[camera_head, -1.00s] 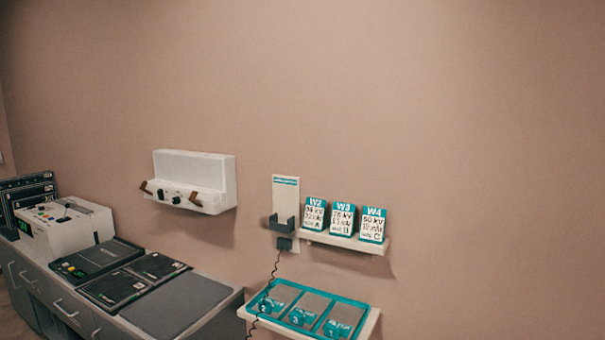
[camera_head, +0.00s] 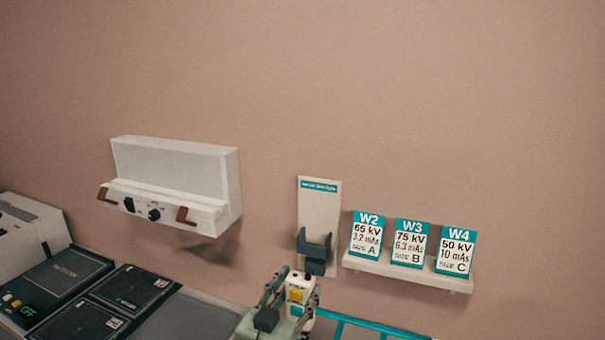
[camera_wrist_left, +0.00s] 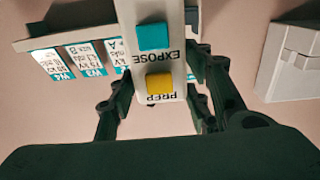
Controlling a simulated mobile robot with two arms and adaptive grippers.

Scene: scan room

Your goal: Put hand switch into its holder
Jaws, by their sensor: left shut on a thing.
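The hand switch (camera_head: 299,279) is a white handle with a yellow button. In the left wrist view the hand switch (camera_wrist_left: 153,62) fills the upper middle, with a teal EXPOSE button and a yellow PREP button. My left gripper (camera_head: 297,289) is shut on it, one finger on each side. The holder (camera_head: 314,249) is a dark bracket on a white wall plate (camera_head: 319,208). The switch is below and slightly left of the bracket in the picture; their distance in depth cannot be told. My right gripper is not in view.
A card shelf (camera_head: 410,271) with three cards is right of the holder. A white wall unit (camera_head: 175,175) hangs at left. A counter with dark panels (camera_head: 125,290) is at lower left. A teal tray edge (camera_head: 370,325) shows at the bottom. The wall above is bare.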

